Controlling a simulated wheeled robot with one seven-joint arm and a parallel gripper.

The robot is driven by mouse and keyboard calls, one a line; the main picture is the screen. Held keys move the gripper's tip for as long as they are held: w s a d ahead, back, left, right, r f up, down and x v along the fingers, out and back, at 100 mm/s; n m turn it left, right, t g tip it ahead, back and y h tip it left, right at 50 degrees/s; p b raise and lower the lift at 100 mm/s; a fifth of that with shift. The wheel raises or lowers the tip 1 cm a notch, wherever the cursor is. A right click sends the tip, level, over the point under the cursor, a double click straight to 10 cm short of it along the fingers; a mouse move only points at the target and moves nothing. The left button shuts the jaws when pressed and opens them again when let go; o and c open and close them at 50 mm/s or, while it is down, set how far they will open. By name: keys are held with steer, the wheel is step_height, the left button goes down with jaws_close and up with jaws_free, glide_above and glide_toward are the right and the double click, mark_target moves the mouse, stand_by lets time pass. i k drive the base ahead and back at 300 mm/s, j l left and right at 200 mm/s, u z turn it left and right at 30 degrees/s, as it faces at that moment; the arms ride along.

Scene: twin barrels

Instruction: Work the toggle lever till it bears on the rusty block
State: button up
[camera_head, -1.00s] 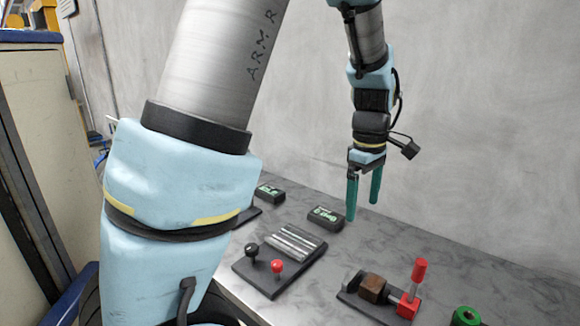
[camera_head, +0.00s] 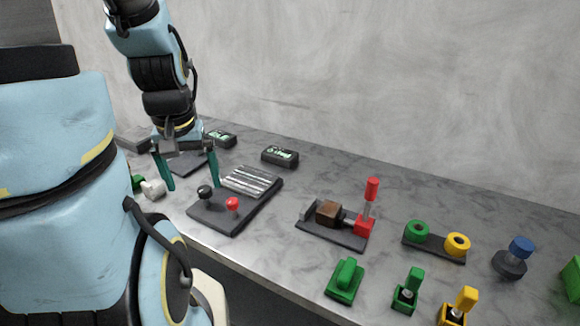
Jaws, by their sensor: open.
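The toggle clamp's red lever (camera_head: 371,190) stands nearly upright on its red body (camera_head: 364,225), at the right end of a dark base plate (camera_head: 328,233). The rusty block (camera_head: 329,212) sits on the same plate, left of the red body. A short grey plunger (camera_head: 349,219) lies between them; whether it touches the block is too small to tell. My gripper (camera_head: 192,187), with two green fingers, is open and empty. It hangs well left of the clamp, over the area left of the joystick panel, pointing down.
A panel with a black knob (camera_head: 204,191) and a red knob (camera_head: 233,203) stands between my gripper and the clamp. Green and yellow rings (camera_head: 417,230), a blue-topped knob (camera_head: 520,247) and a green-handled fixture (camera_head: 346,279) stand right and in front. The air above the bench is clear.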

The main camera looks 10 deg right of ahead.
mark_target(371, 190)
steer(key=z, duration=1.05)
steer(key=l+u, duration=0.2)
steer(key=u, duration=0.15)
steer(key=l+u, duration=0.2)
steer(key=u, duration=0.15)
steer(key=l+u, duration=0.35)
steer(key=j, duration=0.1)
